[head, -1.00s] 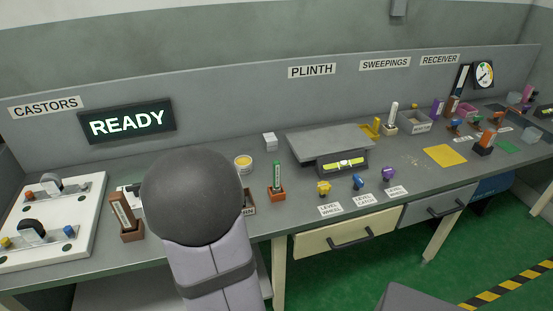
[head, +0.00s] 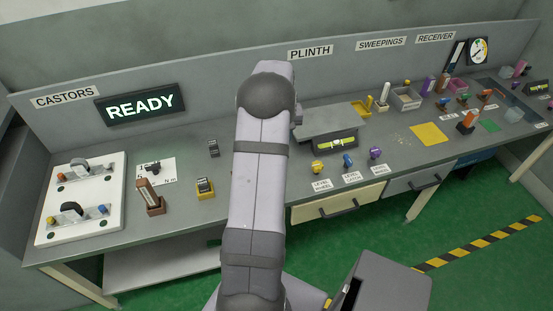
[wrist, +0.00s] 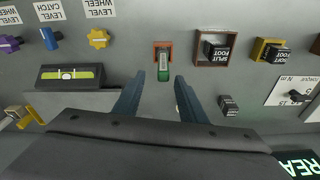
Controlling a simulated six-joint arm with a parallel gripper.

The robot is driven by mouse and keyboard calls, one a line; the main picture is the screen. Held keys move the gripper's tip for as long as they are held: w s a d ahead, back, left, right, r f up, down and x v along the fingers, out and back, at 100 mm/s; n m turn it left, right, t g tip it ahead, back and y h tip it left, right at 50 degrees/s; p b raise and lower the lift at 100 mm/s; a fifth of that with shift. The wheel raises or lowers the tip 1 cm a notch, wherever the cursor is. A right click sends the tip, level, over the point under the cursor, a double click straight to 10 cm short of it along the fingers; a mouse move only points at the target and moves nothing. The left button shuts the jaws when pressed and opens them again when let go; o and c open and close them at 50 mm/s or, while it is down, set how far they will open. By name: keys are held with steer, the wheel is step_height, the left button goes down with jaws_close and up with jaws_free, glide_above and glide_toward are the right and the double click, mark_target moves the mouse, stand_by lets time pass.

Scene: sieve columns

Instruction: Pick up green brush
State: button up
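The green brush (wrist: 163,72) stands in a small orange-red holder (wrist: 163,46) on the grey bench, in the upper middle of the wrist view. My gripper (wrist: 160,84) is open. Its two blue fingers reach toward the brush from below in that view, one on each side, with empty space between each finger and the brush. I cannot tell how far the fingertips are above it, and no contact shows. In the head view my arm hides the brush, its holder and my gripper.
A brown box (wrist: 197,58) and a yellow box (wrist: 258,55) with dark blocks stand right of the brush in the wrist view; a loose dark block (wrist: 228,105) is nearer. The plinth with its level (wrist: 70,75) is left.

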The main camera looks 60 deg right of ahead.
steer(key=shift+a+r+n, duration=0.1)
steer(key=shift+a+n, duration=0.05)
steer(key=shift+n, duration=0.35)
steer(key=shift+a+n, duration=0.15)
steer(key=shift+n, duration=0.25)
steer(key=shift+w+d+f+p, duration=0.1)
steer(key=shift+f+p, duration=0.2)
steer(key=shift+f, duration=0.9)
steer(key=shift+w+d+f+p, duration=0.15)
steer(key=shift+f+p, duration=0.1)
steer(key=shift+f, duration=1)
steer(key=shift+w+d+f+p, duration=0.1)
steer(key=shift+f+p, duration=0.2)
steer(key=shift+f, duration=0.9)
jaws_close()
